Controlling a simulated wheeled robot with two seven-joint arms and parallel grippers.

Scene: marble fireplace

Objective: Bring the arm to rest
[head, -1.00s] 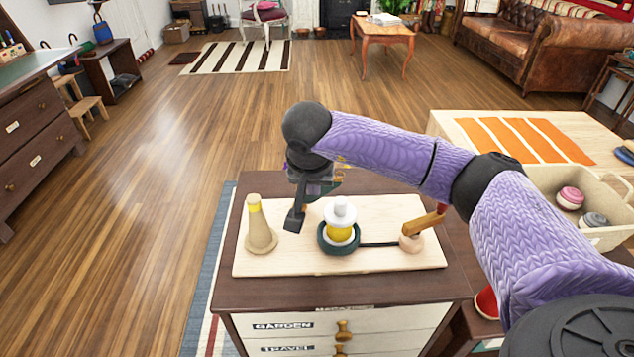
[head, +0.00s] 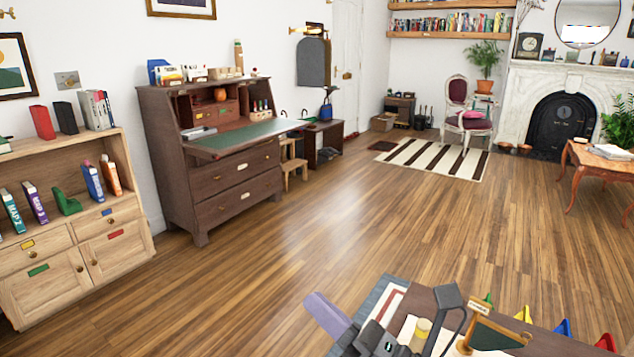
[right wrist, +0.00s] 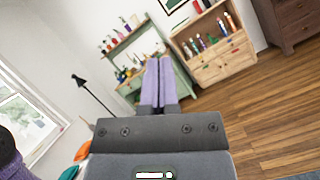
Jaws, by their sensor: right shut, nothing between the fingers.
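My right gripper (head: 318,306) shows at the bottom of the head view, its pale purple fingers together and pointing up and left. In the right wrist view its two fingers (right wrist: 158,64) lie side by side with nothing between them. Behind the fingers in that view is open room. The rest of my right arm is mostly cut off by the lower edge of the head view. My left gripper is in neither view.
A writing desk (head: 222,150) and a bookcase (head: 80,230) stand left. The wooden floor (head: 300,230) between is clear.

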